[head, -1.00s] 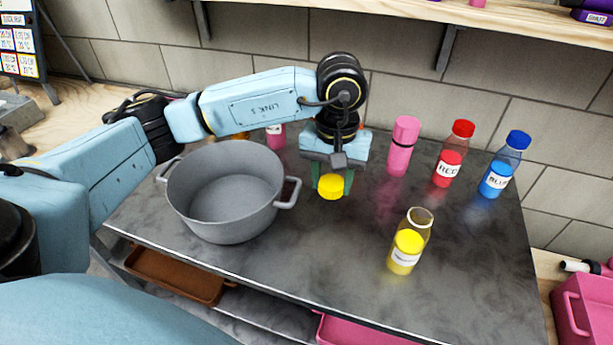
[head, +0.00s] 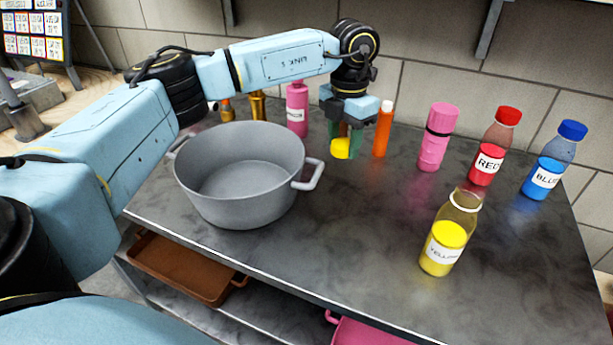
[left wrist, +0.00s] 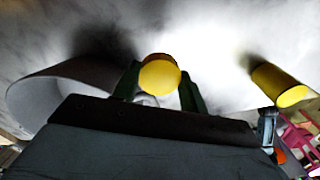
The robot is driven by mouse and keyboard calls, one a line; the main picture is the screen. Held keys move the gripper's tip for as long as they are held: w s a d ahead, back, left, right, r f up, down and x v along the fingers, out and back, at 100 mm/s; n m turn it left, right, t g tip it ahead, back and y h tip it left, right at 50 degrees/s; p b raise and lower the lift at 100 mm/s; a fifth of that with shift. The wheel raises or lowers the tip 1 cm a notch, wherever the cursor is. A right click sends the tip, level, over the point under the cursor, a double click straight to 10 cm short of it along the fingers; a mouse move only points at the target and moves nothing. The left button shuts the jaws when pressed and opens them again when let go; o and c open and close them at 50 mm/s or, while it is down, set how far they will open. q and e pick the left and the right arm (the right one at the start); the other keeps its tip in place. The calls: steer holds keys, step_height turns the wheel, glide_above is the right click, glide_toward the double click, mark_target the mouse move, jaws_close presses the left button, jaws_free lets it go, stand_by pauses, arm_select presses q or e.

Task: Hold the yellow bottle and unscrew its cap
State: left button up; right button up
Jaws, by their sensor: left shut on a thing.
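The yellow bottle (head: 443,244) stands upright and uncapped near the front right of the table, its neck open, with a label facing me. My left gripper (head: 346,146) is shut on the yellow cap (head: 341,149), to the left of the bottle and beyond it, between the pot and an orange bottle. In the left wrist view the cap (left wrist: 160,75) sits between the green fingers, and the yellow bottle (left wrist: 280,86) lies apart at the right. Whether the cap touches the table is hard to tell. My right gripper is not in view.
A grey pot (head: 243,190) stands left of the gripper. Red (head: 489,160) and blue (head: 547,172) bottles, a pink flask (head: 437,137), an orange bottle (head: 383,129) and a pink bottle (head: 297,108) stand along the back. The table's middle front (head: 350,235) is clear.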

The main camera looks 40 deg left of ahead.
arm_select(q)
steer(key=n, duration=0.1)
steer(key=a+n, duration=0.1)
steer(key=w+n+b, duration=0.1)
steer(key=n, duration=0.1)
steer(key=shift+w+a+f, duration=0.1)
steer(key=shift+a+f, duration=0.1)
steer(key=shift+a, duration=0.05)
steer(key=shift+f+n, duration=0.25)
steer(key=shift+n, duration=0.05)
steer(key=b, duration=0.2)
glide_above(336, 183)
step_height(336, 183, down, 4)
steer(key=shift+f, duration=0.2)
steer(key=shift+f+b, duration=0.4)
steer(key=shift+f, duration=2.1)
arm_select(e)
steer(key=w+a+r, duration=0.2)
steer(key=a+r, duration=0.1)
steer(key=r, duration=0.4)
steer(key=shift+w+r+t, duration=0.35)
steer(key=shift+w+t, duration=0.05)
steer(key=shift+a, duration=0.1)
arm_select(q)
steer(key=shift+f, duration=0.15)
steer(key=o, duration=1.1)
steer(key=shift+r, duration=0.2)
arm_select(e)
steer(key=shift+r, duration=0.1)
